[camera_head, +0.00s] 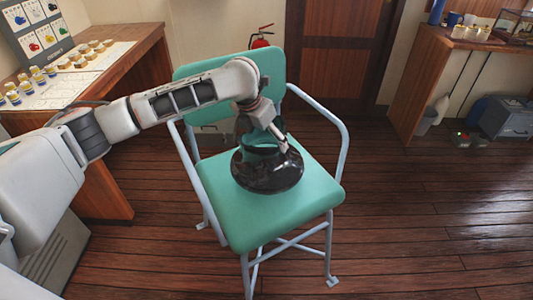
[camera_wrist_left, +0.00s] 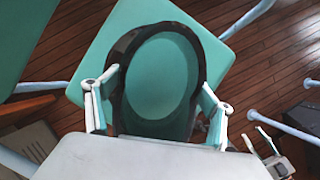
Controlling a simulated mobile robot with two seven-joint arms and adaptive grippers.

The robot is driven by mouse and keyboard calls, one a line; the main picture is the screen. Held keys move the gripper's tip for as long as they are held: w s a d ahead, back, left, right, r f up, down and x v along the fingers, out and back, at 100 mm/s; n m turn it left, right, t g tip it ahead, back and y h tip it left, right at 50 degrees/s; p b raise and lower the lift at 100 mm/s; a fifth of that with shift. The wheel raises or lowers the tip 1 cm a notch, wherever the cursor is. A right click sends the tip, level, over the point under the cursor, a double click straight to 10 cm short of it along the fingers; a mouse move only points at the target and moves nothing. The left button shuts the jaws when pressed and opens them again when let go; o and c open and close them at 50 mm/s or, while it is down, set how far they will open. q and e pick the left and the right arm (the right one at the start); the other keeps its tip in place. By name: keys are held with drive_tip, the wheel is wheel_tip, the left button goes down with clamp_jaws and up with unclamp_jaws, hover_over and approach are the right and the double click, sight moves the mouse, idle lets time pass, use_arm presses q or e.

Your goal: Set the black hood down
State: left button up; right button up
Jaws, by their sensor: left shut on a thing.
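The black hood (camera_head: 268,176) is a dark, glossy, rounded shell with an opening through it. In the head view it is at the middle of the green chair seat (camera_head: 235,219). In the left wrist view the hood (camera_wrist_left: 123,52) is a dark ring, with green showing through it. My left gripper (camera_head: 262,140) is shut on the hood from above, with one finger on each side in the left wrist view (camera_wrist_left: 155,92). I cannot tell whether the hood's underside touches the seat.
The chair has a green backrest (camera_head: 277,66) and pale blue tube armrests (camera_head: 334,122) on both sides. A wooden desk (camera_head: 120,72) with small jars stands at left, a wooden counter (camera_head: 433,75) at right. Open floor (camera_head: 430,210) lies right of the chair. Pale jaw-like parts show at lower right in the wrist view.

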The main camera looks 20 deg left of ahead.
use_arm(q)
wheel_tip(320, 180, down, 6)
drive_tip(key=shift+r+b, duration=0.2)
drive_tip(key=shift+b, duration=0.3)
drive_tip(key=o, duration=2)
drive_tip(key=shift+f, duration=0.1)
